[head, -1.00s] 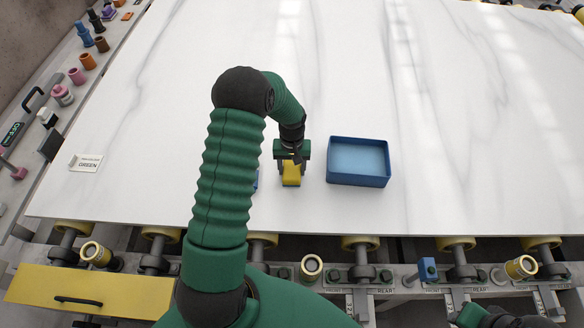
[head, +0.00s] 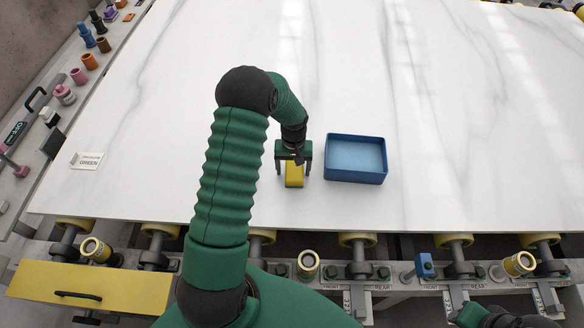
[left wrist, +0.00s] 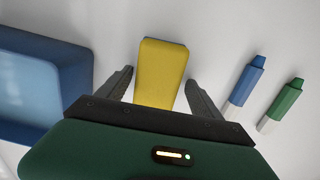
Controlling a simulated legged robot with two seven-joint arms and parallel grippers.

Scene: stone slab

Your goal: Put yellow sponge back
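The yellow sponge (head: 294,176) is on the white marble slab, left of the blue tray (head: 356,178). My left gripper (head: 293,173) is over the sponge with its fingers apart, one on each side. In the left wrist view the sponge (left wrist: 161,72) lies between the two open fingers (left wrist: 160,82), with a gap on both sides. The tray (left wrist: 45,125) shows at the left there and looks empty in the head view. Only a part of my right arm shows at the bottom right of the head view; its gripper is not seen.
A blue marker (left wrist: 243,84) and a green marker (left wrist: 281,105) lie beside the sponge in the left wrist view. Rollers and a yellow drawer (head: 90,287) line the near edge. Most of the slab is clear.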

